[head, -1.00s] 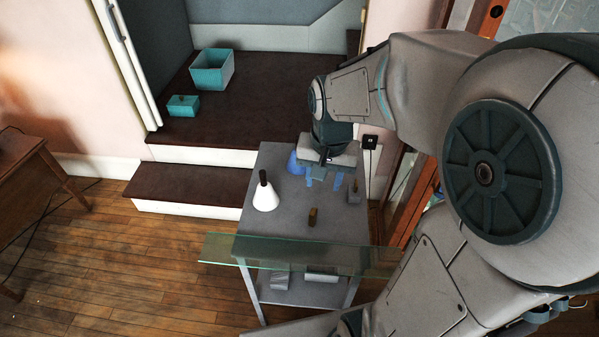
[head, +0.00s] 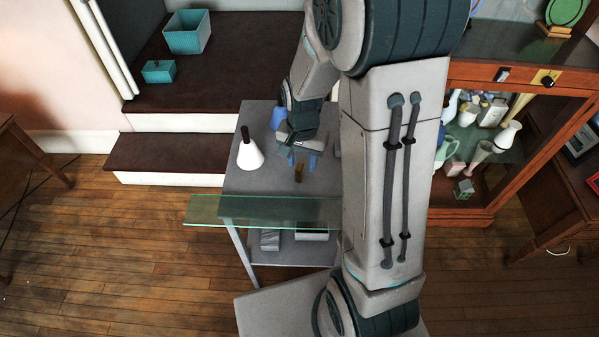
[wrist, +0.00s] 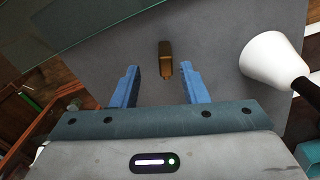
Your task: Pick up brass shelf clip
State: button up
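The brass shelf clip (head: 299,173) is a small brown-gold block on the grey table top (head: 240,180). In the wrist view the clip (wrist: 166,58) lies beyond my fingertips, in line with the gap between them. My gripper (wrist: 160,72) has two blue fingers standing apart, with nothing between them. In the head view my gripper (head: 306,158) is just behind the clip, above the table, and my arm hides the table's right side.
A white cone-shaped thing with a dark top (head: 250,155) stands left of the clip. A glass pane (head: 265,211) juts across the table's front edge. A cabinet of curios (head: 485,140) stands at right. Teal boxes (head: 188,32) sit on the dark step.

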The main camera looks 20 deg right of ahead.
aim_at(300, 166)
jog(key=shift+w+a+f, duration=0.15)
jog(key=shift+f, duration=1.15)
jog(key=shift+w+a+f, duration=0.1)
jog(key=shift+f, duration=1.15)
grip_shut()
